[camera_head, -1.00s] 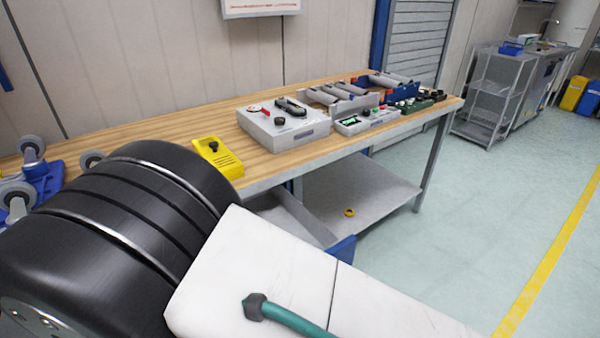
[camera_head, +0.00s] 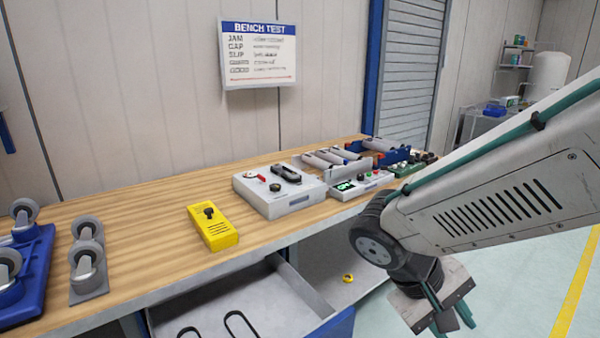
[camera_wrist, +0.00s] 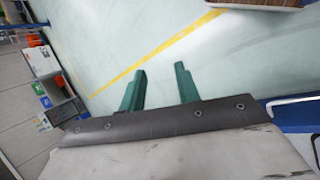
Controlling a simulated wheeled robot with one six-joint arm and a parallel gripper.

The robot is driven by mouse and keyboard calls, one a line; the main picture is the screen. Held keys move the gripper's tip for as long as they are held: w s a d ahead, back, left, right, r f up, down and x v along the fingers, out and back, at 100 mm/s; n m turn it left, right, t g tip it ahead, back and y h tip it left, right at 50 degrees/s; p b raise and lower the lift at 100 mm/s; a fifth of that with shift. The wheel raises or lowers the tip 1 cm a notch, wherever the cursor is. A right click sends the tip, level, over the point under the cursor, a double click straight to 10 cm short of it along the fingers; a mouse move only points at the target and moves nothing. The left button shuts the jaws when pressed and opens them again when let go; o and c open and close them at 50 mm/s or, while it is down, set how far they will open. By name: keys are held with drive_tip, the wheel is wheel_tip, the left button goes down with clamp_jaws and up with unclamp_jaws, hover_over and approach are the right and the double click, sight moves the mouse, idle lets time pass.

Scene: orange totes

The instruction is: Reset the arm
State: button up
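My gripper (camera_head: 450,318) hangs at the lower right of the head view, in front of the bench, pointing down. My white arm link comes in from the right edge. In the wrist view, the two green fingers of my gripper (camera_wrist: 160,75) stand well apart with only floor between them. The gripper is open and empty.
The wooden bench (camera_head: 130,220) carries a yellow box (camera_head: 212,228), a grey control box (camera_head: 280,192) and blue caster pieces (camera_head: 30,262). An open drawer (camera_head: 250,300) juts out below, left of my gripper. A yellow ring (camera_head: 348,279) lies on the lower shelf. Floor at right is clear.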

drive_tip(key=s+d+r+m+t+y, duration=0.2)
drive_tip(key=s+d+r+y, duration=0.1)
drive_tip(key=s+r+y, duration=0.4)
drive_tip(key=shift+s+d+r+m+t, duration=0.2)
drive_tip(key=shift+s+r+m+t, duration=0.15)
drive_tip(key=shift+r+m, duration=0.1)
